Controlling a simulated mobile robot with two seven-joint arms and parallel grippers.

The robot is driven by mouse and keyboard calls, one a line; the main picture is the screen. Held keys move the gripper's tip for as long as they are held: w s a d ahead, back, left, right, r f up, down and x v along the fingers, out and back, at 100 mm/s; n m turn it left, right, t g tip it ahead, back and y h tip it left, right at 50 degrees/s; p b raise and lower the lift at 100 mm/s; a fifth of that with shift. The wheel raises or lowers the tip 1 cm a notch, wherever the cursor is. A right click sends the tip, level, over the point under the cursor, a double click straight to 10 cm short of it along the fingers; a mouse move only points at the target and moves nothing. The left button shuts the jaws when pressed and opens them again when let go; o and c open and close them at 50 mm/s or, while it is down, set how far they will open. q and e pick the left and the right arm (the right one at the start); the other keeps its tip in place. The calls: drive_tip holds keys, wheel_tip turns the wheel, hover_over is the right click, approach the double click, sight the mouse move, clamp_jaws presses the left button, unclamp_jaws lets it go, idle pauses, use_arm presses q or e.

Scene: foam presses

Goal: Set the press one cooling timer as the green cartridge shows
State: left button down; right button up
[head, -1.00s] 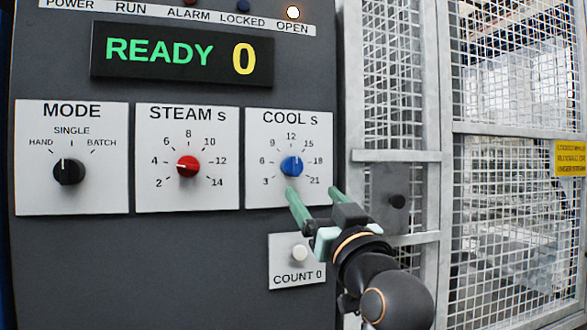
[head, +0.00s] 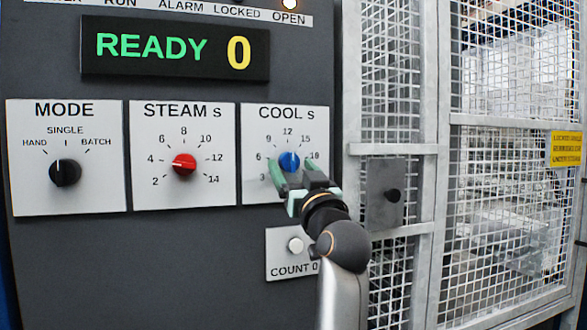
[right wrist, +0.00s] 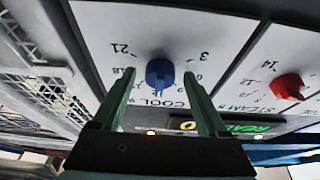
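The blue COOL s knob (head: 289,161) sits on a white plate (head: 250,120) with marks from 3 to 21. Its white pointer line stands about upright, near 12. My right gripper (head: 294,173) is open, its two green fingers at the lower part of this dial and partly covering the lower marks. In the right wrist view the blue knob (right wrist: 159,75) shows between the spread fingertips; I cannot tell whether they touch it. The green cartridge and my left gripper are not in view.
The red STEAM s knob (head: 184,164) and black MODE knob (head: 65,172) are to the left. The display (head: 175,50) reads READY 0, and the OPEN lamp is lit. A COUNT 0 plate (head: 287,268) lies below. A mesh guard (head: 510,210) stands at right.

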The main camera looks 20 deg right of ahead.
clamp_jaws()
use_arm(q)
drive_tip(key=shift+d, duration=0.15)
